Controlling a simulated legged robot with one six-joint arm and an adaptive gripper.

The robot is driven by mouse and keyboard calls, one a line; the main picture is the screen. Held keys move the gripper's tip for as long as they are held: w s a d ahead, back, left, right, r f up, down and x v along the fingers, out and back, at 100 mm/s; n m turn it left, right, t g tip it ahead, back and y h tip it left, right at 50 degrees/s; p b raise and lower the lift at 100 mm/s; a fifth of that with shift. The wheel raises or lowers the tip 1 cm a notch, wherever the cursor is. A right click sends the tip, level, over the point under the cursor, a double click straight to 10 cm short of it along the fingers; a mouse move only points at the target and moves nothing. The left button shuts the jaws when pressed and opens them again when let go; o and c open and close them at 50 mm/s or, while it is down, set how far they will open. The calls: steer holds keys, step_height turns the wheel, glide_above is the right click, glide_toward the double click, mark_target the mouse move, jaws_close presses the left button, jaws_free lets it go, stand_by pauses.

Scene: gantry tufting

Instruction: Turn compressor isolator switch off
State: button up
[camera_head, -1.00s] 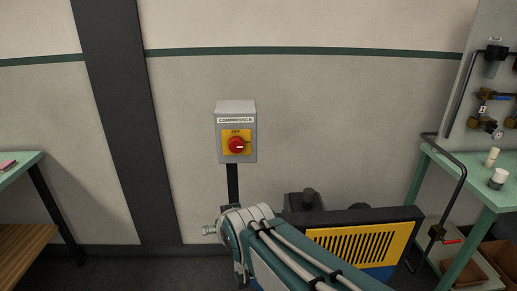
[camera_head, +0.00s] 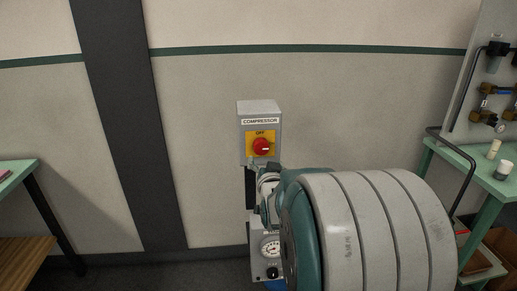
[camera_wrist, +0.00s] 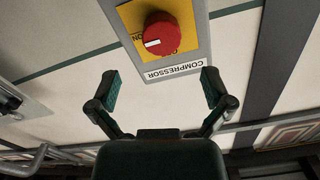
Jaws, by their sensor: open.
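The compressor isolator is a grey box (camera_head: 259,108) on the wall, labelled COMPRESSOR, with a yellow plate and a red rotary knob (camera_head: 262,147). OFF is printed above the knob. The knob's white mark points sideways to the right in the head view. In the wrist view the box appears upside down; the red knob (camera_wrist: 163,33) is beyond the fingertips, and its white mark lies beside the word ON. My gripper (camera_wrist: 160,90) is open and empty, its two fingers apart below the knob and not touching it.
A gauge (camera_head: 270,248) on a machine shows below the switch, partly behind my arm. A green bench (camera_head: 480,165) with small containers stands at right, beside a panel with pipe fittings. Another bench (camera_head: 14,172) is at left. The wall around the switch is clear.

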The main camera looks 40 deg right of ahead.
mark_target(261, 149)
steer(key=x, duration=0.7)
steer(key=shift+a, duration=0.1)
steer(key=shift+w+d, duration=0.35)
steer(key=shift+s+a+r, duration=0.1)
steer(key=shift+a, duration=0.1)
steer(key=c, duration=1.1)
